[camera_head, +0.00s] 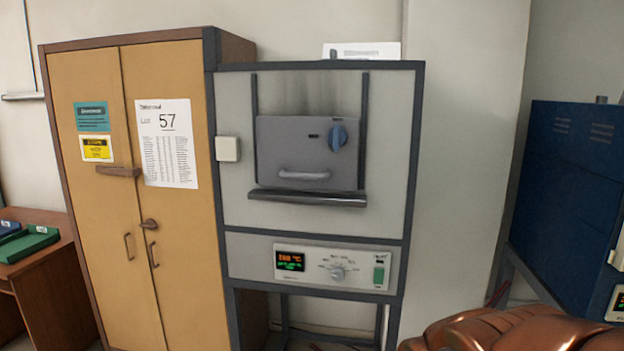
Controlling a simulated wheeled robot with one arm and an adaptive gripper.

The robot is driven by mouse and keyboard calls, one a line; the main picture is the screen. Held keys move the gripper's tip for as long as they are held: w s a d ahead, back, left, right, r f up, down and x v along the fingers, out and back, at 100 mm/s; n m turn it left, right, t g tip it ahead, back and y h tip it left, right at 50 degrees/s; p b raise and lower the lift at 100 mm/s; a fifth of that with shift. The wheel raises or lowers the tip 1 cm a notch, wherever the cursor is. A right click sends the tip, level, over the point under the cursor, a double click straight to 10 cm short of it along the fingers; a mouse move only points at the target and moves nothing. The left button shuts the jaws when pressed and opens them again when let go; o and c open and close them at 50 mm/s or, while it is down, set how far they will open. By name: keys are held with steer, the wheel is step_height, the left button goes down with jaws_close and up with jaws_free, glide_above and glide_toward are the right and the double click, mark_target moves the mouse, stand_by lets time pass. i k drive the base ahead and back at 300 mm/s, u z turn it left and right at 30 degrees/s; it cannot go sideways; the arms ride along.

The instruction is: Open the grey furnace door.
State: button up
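The grey furnace (390,130) stands in the middle of the head view, in a dark frame on legs. Its grey door (275,150) is a rectangular plate between two vertical dark rails, and it looks shut. A dark ledge (308,198) runs just below the door. My gripper is not in view, and nothing touches the door or handle.
A tan cabinet (95,215) stands against the furnace's left side. A control panel (336,268) with a lit display is below the door. A blue furnace (570,190) stands at the right.

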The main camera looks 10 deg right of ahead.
mark_target(294, 152)
steer(key=k, duration=0.3)
steer(key=u, duration=0.85)
steer(key=i, duration=0.65)
steer(key=z, duration=0.25)
